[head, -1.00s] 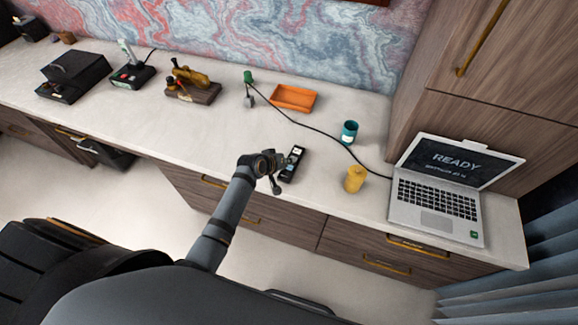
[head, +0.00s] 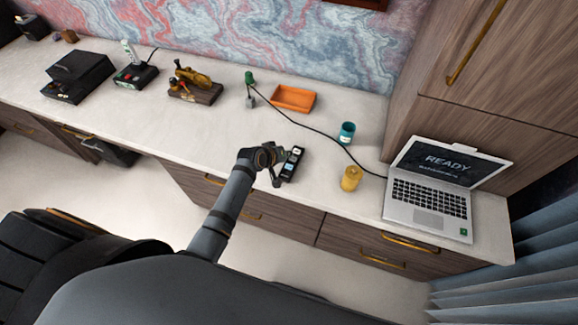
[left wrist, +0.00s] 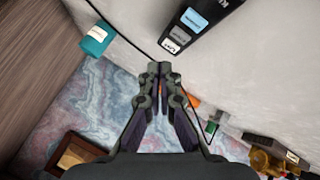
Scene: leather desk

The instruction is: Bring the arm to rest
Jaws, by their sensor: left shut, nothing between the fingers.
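My left gripper (head: 274,172) is shut and empty at the front edge of the desk in the head view. It is beside a black handheld device (head: 293,163) with light labels, which lies on the desk just right of it. In the left wrist view the closed fingers (left wrist: 160,70) point up the picture. The black device (left wrist: 195,25) shows beyond the fingertips, apart from them in the picture. My right gripper is in neither view.
An orange tray (head: 293,98), a teal cup (head: 347,133), a yellow container (head: 350,178) and an open laptop (head: 428,205) stand to the right. A black cable (head: 315,132) crosses the desk. Black boxes (head: 78,76) and a brass tool stand (head: 195,92) are at the left.

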